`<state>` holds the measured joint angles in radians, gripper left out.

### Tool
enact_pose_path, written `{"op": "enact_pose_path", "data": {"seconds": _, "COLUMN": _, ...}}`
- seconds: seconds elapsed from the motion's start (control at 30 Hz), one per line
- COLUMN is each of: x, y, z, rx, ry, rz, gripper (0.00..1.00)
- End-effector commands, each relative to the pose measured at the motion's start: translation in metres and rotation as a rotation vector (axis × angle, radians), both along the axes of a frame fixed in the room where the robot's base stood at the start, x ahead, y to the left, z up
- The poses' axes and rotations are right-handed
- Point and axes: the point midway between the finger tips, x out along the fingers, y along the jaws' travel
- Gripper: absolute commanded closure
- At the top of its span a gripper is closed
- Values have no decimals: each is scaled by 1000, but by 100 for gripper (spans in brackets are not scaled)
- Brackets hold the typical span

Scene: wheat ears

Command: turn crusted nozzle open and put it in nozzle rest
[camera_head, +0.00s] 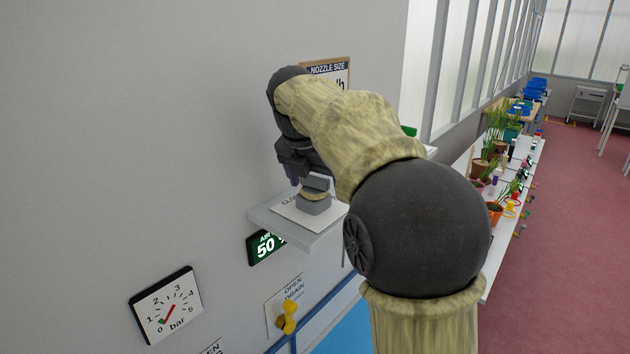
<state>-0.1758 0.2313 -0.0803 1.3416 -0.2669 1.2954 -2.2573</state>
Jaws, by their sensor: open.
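A small grey block with a tan band (314,205) stands on a white plate (287,211) on a wall shelf; it may be the crusted nozzle, but I cannot be sure. The plate's lettering is partly hidden and begins with "CLO". My gripper (305,181) is open, pointing down just above and around the top of this block. I cannot tell whether it touches the block. My arm covers the shelf's right part, and I cannot make out the nozzle rest.
A "NOZZLE SIZE" sign (329,69) hangs behind my arm. Below the shelf (318,237) are an air display (266,246), a pressure gauge (166,306) and a yellow drain valve (287,318).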

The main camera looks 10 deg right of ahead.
Motion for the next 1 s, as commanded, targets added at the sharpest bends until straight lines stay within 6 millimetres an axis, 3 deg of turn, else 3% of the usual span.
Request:
{"op": "enact_pose_path", "data": {"seconds": 0.33, "x": 1, "y": 1, "z": -4, "rx": 0, "ry": 0, "rz": 4, "gripper": 18}}
{"op": "enact_pose_path", "data": {"seconds": 0.57, "x": 1, "y": 0, "z": -4, "rx": 0, "ry": 0, "rz": 2, "gripper": 64}}
{"op": "enact_pose_path", "data": {"seconds": 0.6, "x": 1, "y": 0, "z": -4, "rx": 0, "ry": 0, "rz": 2, "gripper": 65}}
{"op": "enact_pose_path", "data": {"seconds": 0.63, "x": 1, "y": 0, "z": -4, "rx": -1, "ry": -1, "rz": 2, "gripper": 48}}
{"op": "enact_pose_path", "data": {"seconds": 0.8, "x": 1, "y": 0, "z": -4, "rx": -1, "ry": -1, "rz": 2, "gripper": 82}}
{"op": "enact_pose_path", "data": {"seconds": 1.0, "x": 1, "y": -1, "z": -3, "rx": 0, "ry": 0, "rz": 77, "gripper": 84}}
